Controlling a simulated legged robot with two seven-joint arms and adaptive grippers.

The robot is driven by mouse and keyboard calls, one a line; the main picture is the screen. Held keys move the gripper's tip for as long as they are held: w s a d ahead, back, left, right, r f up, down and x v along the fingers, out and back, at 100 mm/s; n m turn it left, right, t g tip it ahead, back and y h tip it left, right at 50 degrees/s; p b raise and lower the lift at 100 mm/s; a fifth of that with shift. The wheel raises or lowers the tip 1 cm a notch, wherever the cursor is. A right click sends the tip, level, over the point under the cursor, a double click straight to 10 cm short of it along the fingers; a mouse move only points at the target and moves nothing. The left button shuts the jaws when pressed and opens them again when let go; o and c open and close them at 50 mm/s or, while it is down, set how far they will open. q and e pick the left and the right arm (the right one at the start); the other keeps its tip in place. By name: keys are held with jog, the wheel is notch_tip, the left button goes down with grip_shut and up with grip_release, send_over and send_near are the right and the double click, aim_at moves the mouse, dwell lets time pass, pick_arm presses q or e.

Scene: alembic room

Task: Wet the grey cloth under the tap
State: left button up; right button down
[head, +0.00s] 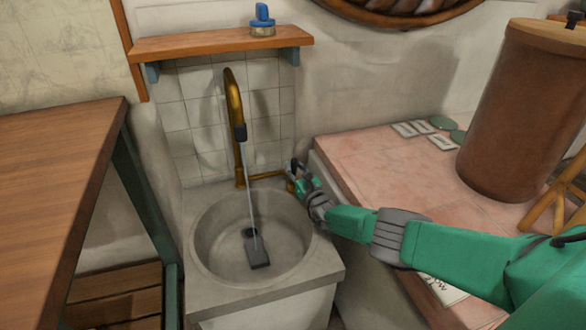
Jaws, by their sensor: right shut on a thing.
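The brass tap (236,105) rises behind the round stone sink (205,240), its spout bent over the basin. A thin stream of water (248,190) runs from the spout down into the basin. The grey cloth (260,258), a small dark folded piece, lies on the basin floor where the stream lands. My right gripper (294,174) is at the right end of the tap's low brass pipe, shut on the tap handle, which it mostly hides. My left gripper is not in view.
A wooden table (50,190) stands at the left. A pinkish counter (400,170) at the right holds a large brown cylinder (520,110) and several small flat pieces. A shelf (210,43) above the tap carries a blue-topped item (262,20).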

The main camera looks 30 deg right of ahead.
jog(key=c, duration=1.3)
grip_release()
jog(key=shift+s+d+f, duration=0.1)
jog(key=shift+s+f, duration=0.05)
jog(key=shift+c, duration=0.2)
jog(key=shift+r, duration=4.9)
